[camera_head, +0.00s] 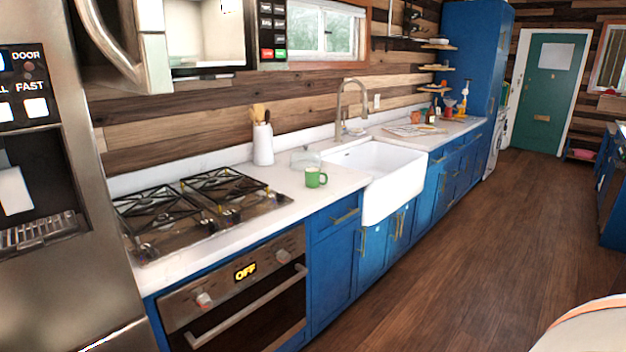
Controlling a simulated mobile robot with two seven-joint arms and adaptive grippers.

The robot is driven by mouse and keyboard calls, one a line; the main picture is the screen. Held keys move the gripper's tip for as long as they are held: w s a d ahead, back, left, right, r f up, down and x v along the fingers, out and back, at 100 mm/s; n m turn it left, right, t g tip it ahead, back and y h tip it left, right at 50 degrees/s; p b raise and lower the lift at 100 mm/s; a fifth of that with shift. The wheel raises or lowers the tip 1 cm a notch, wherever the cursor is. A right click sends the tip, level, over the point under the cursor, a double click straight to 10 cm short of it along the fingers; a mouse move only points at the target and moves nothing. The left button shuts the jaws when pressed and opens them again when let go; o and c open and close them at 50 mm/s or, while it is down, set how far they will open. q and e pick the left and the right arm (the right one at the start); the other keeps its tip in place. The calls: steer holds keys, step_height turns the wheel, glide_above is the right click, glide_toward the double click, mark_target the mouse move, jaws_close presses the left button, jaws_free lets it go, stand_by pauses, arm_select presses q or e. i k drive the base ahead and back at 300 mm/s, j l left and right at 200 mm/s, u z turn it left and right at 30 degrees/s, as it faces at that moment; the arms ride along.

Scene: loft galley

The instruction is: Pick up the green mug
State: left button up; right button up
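The green mug (315,178) stands upright on the white countertop (342,182), between the gas cooktop and the sink. Its handle points to the right. A clear glass-like item (304,158) sits just behind it. Neither of my grippers shows in the head view, and nothing is touching the mug.
The gas cooktop (205,208) is left of the mug, above an oven (245,295). A white utensil holder (263,146) stands behind. The white apron sink (395,186) with a tall faucet (342,110) is to the right. Wooden floor (470,240) in front is open.

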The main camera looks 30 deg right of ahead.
mark_target(312, 174)
steer(key=i+l+u, duration=0.15)
steer(key=l, duration=0.35)
steer(key=i+l+u, duration=0.1)
steer(key=l, duration=0.4)
steer(key=i+l+u, duration=0.15)
steer(key=l, duration=0.4)
steer(key=i+l+u, duration=0.15)
steer(key=l, duration=0.4)
steer(key=i+l+u, duration=0.1)
steer(key=l, duration=0.5)
